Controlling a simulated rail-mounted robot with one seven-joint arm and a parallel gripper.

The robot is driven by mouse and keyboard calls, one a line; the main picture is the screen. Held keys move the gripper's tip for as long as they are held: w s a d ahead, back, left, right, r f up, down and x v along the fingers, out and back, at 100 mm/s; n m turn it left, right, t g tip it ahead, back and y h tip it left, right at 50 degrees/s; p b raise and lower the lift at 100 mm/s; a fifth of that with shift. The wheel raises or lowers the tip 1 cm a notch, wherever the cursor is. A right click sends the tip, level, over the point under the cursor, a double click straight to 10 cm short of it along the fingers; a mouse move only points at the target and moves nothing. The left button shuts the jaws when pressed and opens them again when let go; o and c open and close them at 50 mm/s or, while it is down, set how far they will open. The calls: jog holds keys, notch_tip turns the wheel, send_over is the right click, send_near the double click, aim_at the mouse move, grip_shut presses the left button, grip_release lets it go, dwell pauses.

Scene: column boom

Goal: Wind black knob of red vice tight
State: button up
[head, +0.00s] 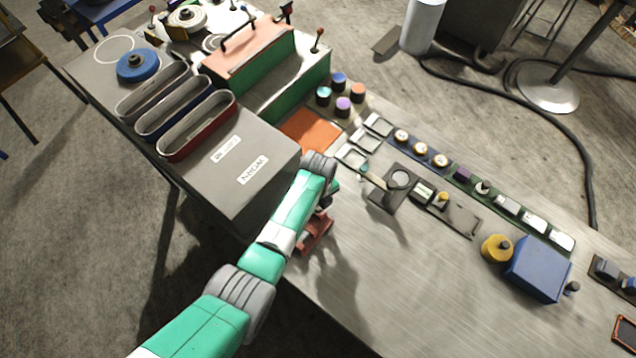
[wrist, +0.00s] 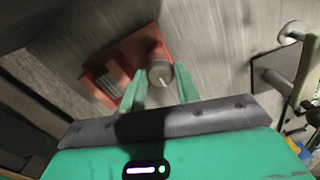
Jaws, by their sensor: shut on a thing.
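The red vice (wrist: 128,52) shows in the wrist view, top centre left, with ribbed grey jaw faces on its left part. In the head view the red vice (head: 316,236) sits at the near edge of the bench, partly hidden by my arm. The knob (wrist: 160,74) is a round, dark grey-looking cap with a pale line on its face, at the right side of the vice. My gripper (wrist: 160,90) has its two green fingers on either side of the knob and is shut on it. In the head view my arm hides the knob and most of the gripper.
A grey box (head: 240,165) with labels and oblong trays stands left of the vice. An orange mat (head: 310,131) lies behind. A dark plate with a round fixture (head: 399,181) stands to the right. The bench front right of the vice is clear up to the blue box (head: 538,268).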

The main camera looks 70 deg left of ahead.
jog(key=shift+r, duration=0.1)
dwell(0.4)
jog(key=o, duration=1)
jog(key=shift+c, duration=0.2)
notch_tip(320, 180, up, 8)
jog(key=shift+f+p, duration=0.1)
jog(key=shift+p, duration=0.4)
